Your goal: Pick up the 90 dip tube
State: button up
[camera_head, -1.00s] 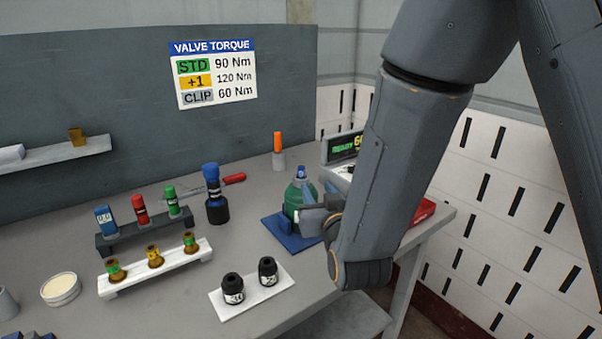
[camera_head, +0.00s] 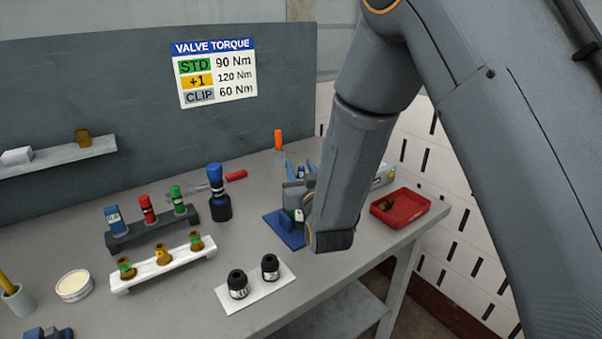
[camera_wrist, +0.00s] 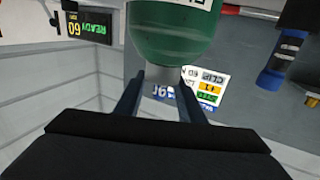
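I cannot surely tell which thing is the 90 dip tube. A green cylinder (camera_wrist: 172,32) fills the top of the wrist view, upside down, with its grey neck (camera_wrist: 160,75) toward the fingers. A small blue piece with white marking, perhaps "90", (camera_wrist: 163,91) shows between the fingers just below that neck. My gripper (camera_wrist: 158,78) is open, one finger on each side of it; contact is unclear.
A dark rack (camera_head: 118,241) holds blue, red and green capped tubes. A white rack (camera_head: 128,284) holds brass valves. A white plate (camera_head: 277,289) holds two black pieces. A blue-topped tool (camera_head: 220,206) stands left of my gripper. A red tray (camera_head: 381,214) is at right.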

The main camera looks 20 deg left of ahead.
jog(key=shift+p+x, duration=0.35)
jog(key=shift+x, duration=1)
jog(key=shift+c, duration=0.5)
grip_shut()
jog(key=shift+r, duration=0.1)
